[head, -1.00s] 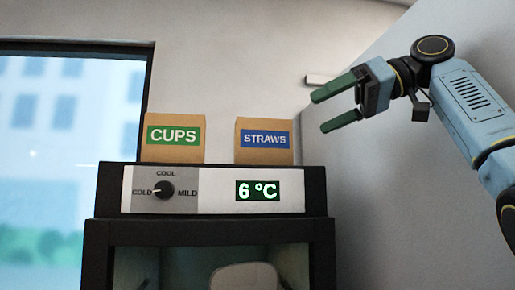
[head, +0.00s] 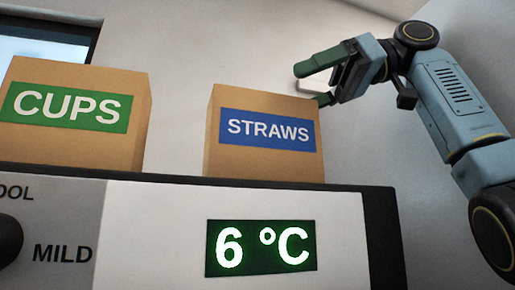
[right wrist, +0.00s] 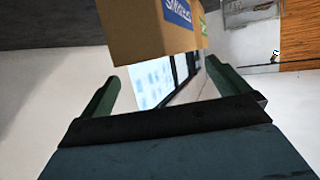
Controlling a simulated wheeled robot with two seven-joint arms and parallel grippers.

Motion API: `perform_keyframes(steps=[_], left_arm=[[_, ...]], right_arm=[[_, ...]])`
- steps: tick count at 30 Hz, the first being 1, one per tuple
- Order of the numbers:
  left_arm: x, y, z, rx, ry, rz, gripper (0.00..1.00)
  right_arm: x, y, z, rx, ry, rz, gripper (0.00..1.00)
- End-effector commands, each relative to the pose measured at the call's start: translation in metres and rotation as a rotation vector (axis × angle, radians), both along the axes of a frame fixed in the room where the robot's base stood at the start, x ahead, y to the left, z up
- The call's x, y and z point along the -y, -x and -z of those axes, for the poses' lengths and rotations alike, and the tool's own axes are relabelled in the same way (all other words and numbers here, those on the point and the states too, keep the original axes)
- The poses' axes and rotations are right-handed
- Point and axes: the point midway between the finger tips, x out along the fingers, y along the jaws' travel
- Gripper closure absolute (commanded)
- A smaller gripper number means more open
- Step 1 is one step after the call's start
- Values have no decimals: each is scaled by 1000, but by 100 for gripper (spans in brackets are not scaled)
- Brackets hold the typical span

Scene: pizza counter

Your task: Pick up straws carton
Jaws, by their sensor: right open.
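The straws carton (head: 262,165) is a brown box with a blue STRAWS label, upright on top of the cooler (head: 150,212). My right gripper (head: 312,82) is open and empty at the carton's upper right in the head view; its lower finger is partly hidden behind the carton's top right corner. In the right wrist view the straws carton (right wrist: 140,35) is ahead, beyond the two green fingers (right wrist: 160,88) and not between them. I cannot tell whether a finger touches it. My left gripper is not in view.
A cups carton (head: 70,150) with a green label stands left of the straws carton, with a gap between. The cooler front has a dial (head: 8,240) and a 6 °C display (head: 260,248). A wall (head: 440,45) rises close on the right; a window (head: 40,40) is at the left.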

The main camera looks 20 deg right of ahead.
Motion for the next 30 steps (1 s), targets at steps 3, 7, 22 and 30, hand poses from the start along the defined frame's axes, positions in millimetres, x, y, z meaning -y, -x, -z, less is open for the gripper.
perform_keyframes(steps=[3,7,22,30], left_arm=[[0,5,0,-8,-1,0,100],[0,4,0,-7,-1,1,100],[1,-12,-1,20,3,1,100],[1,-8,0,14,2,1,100]], right_arm=[[-6,-2,3,-2,2,0,0],[-20,-5,9,-1,3,0,0],[-51,-14,21,-2,-1,0,0],[-51,-14,21,-3,0,0,33]])
